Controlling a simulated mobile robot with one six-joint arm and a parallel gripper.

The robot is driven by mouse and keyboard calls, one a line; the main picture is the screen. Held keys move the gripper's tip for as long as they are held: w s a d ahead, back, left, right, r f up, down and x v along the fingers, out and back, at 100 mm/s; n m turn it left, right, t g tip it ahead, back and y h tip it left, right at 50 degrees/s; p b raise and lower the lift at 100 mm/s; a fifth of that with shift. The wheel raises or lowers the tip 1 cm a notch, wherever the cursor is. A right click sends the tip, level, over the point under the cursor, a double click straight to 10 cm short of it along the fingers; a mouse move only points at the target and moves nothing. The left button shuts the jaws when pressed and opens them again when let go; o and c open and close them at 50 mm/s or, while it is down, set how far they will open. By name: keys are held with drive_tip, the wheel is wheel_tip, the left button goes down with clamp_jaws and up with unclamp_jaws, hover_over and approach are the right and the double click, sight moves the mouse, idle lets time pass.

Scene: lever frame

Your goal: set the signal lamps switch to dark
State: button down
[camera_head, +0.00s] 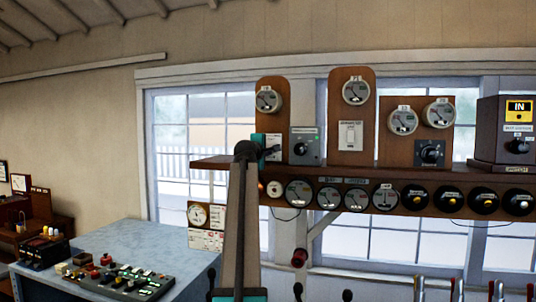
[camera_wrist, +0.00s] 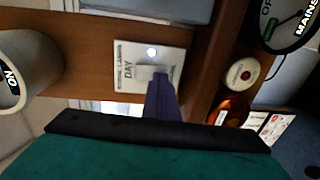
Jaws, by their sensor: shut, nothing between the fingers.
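The signal lamps switch is a white plate (camera_wrist: 124,52) on brown wood in the wrist view. It carries a pale rocker (camera_wrist: 146,73), a small bright spot and the word DAY. A second position word is not visible; my fingers cover part of the plate. My gripper (camera_wrist: 160,82) is shut and empty, its dark fingertips over the rocker's edge; I cannot tell whether they touch. In the head view my gripper (camera_head: 273,151) is at the lower part of the left tall wooden board (camera_head: 272,84), and it largely hides the switch there.
A grey rotary knob box (camera_head: 305,146) stands just right of my gripper. Below runs a shelf front with several round gauges (camera_head: 299,193). A round white button (camera_wrist: 241,74) and an orange lamp (camera_wrist: 228,108) are near the plate. Lever handles (camera_head: 419,287) stand along the bottom right.

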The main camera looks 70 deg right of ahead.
drive_tip(key=shift+s+a+r, duration=0.1)
drive_tip(key=shift+s, duration=0.3)
drive_tip(key=a+f+b, duration=0.2)
drive_tip(key=a+b, duration=0.2)
drive_tip(key=a, duration=0.9)
drive_tip(key=shift+a, duration=0.35)
